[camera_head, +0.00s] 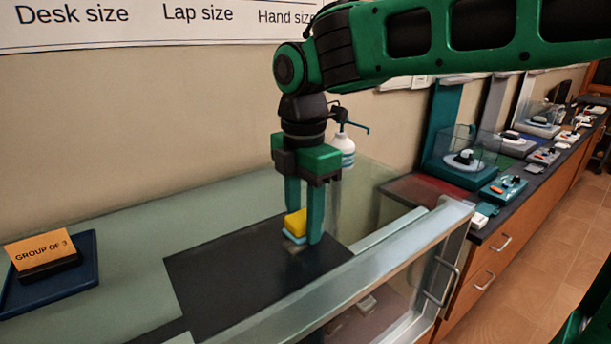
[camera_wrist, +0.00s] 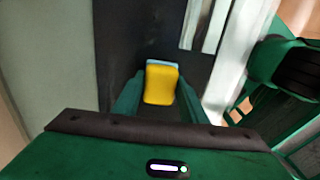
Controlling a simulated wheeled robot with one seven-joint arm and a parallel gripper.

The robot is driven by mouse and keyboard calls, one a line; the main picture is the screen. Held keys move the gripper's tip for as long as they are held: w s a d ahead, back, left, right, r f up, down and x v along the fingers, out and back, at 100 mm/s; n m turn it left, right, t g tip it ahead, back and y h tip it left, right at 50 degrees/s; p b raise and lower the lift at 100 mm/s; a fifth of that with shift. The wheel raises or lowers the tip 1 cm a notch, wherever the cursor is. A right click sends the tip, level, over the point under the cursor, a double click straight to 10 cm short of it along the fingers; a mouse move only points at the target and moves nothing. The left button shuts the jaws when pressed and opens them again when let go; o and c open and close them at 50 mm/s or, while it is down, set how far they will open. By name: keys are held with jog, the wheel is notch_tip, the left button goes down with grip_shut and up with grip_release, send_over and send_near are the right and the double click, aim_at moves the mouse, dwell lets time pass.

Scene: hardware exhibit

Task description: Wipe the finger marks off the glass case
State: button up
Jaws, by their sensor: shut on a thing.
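My gripper (camera_head: 302,238) points down over the glass case (camera_head: 118,258), its two green fingers closed on the sides of a yellow sponge (camera_head: 295,222) with a light blue underside. The sponge is low over a dark rectangular area (camera_head: 215,285) of the case top; I cannot tell whether it touches. In the wrist view the sponge (camera_wrist: 160,84) sits between the fingers (camera_wrist: 158,100) over the same dark area. I cannot make out finger marks on the glass in either view.
A white spray bottle (camera_head: 343,150) with a blue trigger stands behind my gripper. A sign reading "GROUP OF 3" (camera_head: 40,252) stands on a dark blue tray (camera_head: 85,272) at left. Wooden cabinets (camera_head: 497,265) with exhibits on top run off to the right.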

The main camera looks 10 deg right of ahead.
notch_tip(320, 180, up, 8)
jog(key=shift+f, duration=0.2)
jog(key=shift+r, duration=0.15)
jog(key=shift+s, duration=0.1)
dwell(0.6)
